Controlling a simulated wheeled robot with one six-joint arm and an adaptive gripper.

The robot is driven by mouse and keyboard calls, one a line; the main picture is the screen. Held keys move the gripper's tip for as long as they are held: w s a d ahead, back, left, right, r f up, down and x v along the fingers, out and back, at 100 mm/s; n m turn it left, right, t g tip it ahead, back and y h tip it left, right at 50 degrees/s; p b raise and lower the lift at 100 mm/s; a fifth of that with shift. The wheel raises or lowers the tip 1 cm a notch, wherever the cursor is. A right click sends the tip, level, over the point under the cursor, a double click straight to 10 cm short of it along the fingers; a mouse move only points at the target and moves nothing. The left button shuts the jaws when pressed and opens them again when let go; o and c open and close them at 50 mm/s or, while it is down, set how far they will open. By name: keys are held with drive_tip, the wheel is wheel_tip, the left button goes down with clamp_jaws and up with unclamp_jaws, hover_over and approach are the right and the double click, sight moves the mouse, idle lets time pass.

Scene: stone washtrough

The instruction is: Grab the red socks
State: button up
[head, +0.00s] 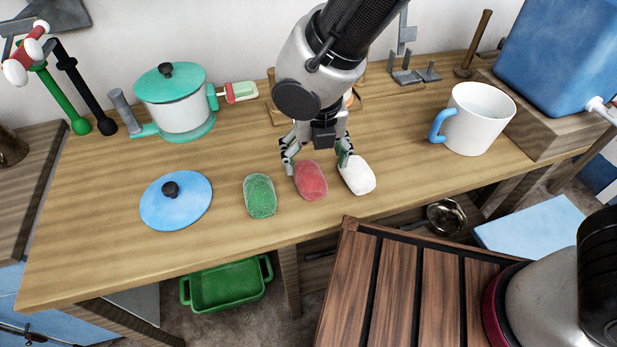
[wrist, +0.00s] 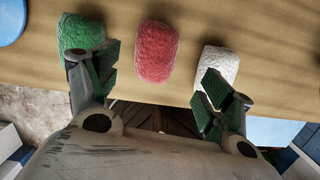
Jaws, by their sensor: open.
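The red socks (head: 311,180) are a rounded, textured red bundle on the wooden table, between a green bundle (head: 260,196) and a white bundle (head: 357,175). My gripper (head: 318,165) is open and empty, above and at the far side of the red bundle, with one finger to each side. In the wrist view the red socks (wrist: 157,51) lie between and beyond the fingertips of my gripper (wrist: 160,78). There the left finger overlaps the green bundle (wrist: 80,32) and the right finger overlaps the white bundle (wrist: 219,66). I cannot tell whether either finger touches them.
A blue lid (head: 178,203) lies left of the bundles. A teal-and-white pot (head: 178,112) stands at the back left, a white mug (head: 475,120) with a blue handle at the right. A green basin (head: 226,285) is below the table (head: 105,225). The table's front strip is clear.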

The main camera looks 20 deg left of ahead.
sight(310, 172)
drive_tip(key=shift+a+f+n, duration=0.1)
drive_tip(key=shift+a+n, duration=0.05)
drive_tip(key=shift+n, duration=0.65)
drive_tip(key=f, duration=0.5)
drive_tip(key=a+f, duration=0.1)
drive_tip(key=f, duration=0.1)
drive_tip(key=shift+w+f, duration=0.25)
drive_tip(key=shift+w, duration=0.05)
drive_tip(key=c, duration=1.1)
